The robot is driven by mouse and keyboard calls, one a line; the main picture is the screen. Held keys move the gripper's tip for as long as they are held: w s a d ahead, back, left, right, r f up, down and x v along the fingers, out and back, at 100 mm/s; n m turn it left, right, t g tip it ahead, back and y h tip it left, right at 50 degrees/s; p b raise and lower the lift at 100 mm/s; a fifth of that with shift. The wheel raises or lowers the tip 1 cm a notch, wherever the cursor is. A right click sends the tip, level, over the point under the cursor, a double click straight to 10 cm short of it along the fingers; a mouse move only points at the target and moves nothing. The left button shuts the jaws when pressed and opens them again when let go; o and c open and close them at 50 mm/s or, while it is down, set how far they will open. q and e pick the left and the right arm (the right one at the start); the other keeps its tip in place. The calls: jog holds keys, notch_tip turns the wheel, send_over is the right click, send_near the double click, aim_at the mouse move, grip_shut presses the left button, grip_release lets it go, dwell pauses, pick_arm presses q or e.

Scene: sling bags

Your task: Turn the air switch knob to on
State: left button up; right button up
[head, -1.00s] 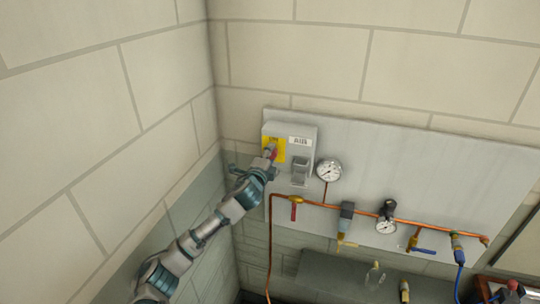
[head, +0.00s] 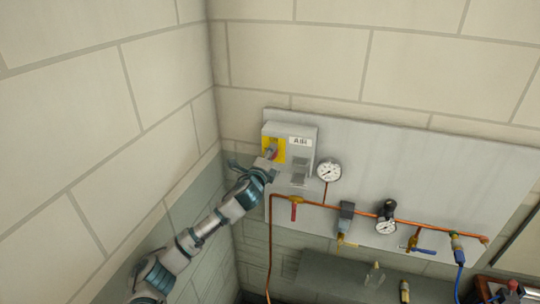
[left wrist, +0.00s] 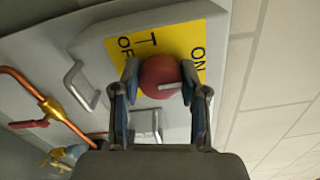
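The red air switch knob (left wrist: 160,76) sits on a yellow plate (left wrist: 172,40) marked ON and OFF, with part of the lettering hidden. A pale bar on the knob lies nearly level in the left wrist view. My left gripper (left wrist: 159,72) has one fingertip on each side of the knob, close against its edges, and looks shut on it. In the head view the left gripper (head: 268,157) reaches the yellow plate (head: 267,143) on the grey switch box (head: 305,132), below and left of its AIR label. My right gripper does not show.
A metal handle (left wrist: 84,86) stands out beside the yellow plate. A gauge (head: 328,171), a copper pipe (head: 350,209) with valves and a red lever (head: 294,211) are on the panel to the right. The block wall is close on the left.

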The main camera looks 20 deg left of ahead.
pick_arm(q)
jog(key=o, duration=0.4)
jog(key=shift+d+f, duration=0.1)
jog(key=shift+f, duration=0.4)
jog(key=shift+r, duration=0.15)
jog(key=shift+s+r, duration=0.1)
jog(key=s, duration=0.7)
